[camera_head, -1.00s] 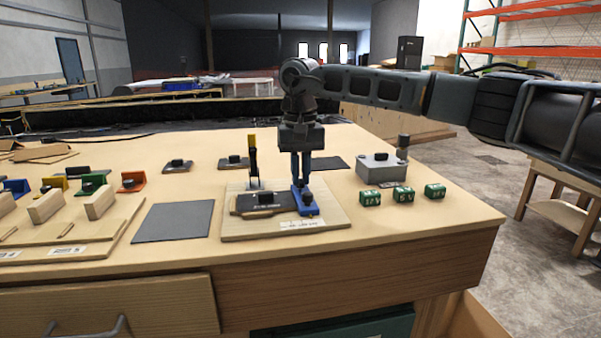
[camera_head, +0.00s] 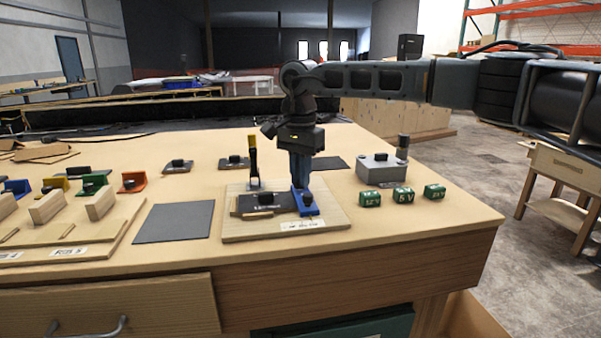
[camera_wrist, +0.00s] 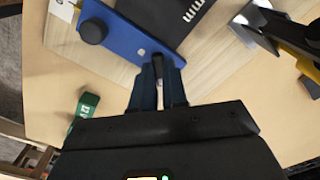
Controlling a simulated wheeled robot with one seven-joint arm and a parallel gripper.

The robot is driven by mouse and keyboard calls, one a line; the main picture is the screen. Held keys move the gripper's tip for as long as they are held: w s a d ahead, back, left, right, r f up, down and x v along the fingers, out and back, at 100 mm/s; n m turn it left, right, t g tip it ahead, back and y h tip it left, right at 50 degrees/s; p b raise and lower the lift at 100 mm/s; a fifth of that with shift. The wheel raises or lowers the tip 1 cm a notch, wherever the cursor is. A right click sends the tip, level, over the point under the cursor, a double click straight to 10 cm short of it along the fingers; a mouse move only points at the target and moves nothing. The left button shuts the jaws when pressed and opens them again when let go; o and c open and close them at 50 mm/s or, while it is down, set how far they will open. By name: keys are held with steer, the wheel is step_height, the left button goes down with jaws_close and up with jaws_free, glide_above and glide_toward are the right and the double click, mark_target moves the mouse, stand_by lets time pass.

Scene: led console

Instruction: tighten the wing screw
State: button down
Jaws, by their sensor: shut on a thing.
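A blue clamp block (camera_head: 306,209) with a black knob stands at the right end of a dark plate (camera_head: 262,203) on a light wooden board (camera_head: 335,222). The blue block also shows in the wrist view (camera_wrist: 126,37), with its round black knob (camera_wrist: 93,31) at its outer end. My gripper (camera_head: 300,186) points straight down at the back end of the blue block. In the wrist view its fingertips (camera_wrist: 161,72) are close together on a small grey piece at the block's end, which I take as the wing screw; the fingers hide most of it.
An upright black and yellow lever (camera_head: 253,160) stands left of my gripper on the board. Green blocks (camera_head: 403,195) and a grey box with a post (camera_head: 381,170) are to the right. A bare grey mat (camera_head: 172,221) lies to the left.

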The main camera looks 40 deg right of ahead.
steer(key=m, duration=0.4)
steer(key=shift+r+m, duration=0.2)
steer(key=shift+m, duration=0.1)
steer(key=m, duration=0.3)
steer(key=shift+w+d+m+p, duration=0.1)
steer(key=shift+m+p, duration=0.25)
steer(key=shift+m, duration=0.05)
steer(key=m, duration=0.4)
steer(key=shift+m, duration=2.1)
steer(key=shift+r, duration=0.1)
steer(key=c, duration=1.1)
jaws_free()
steer(key=shift+f, duration=0.2)
steer(key=shift+c, duration=0.2)
steer(key=shift+r, duration=3.95)
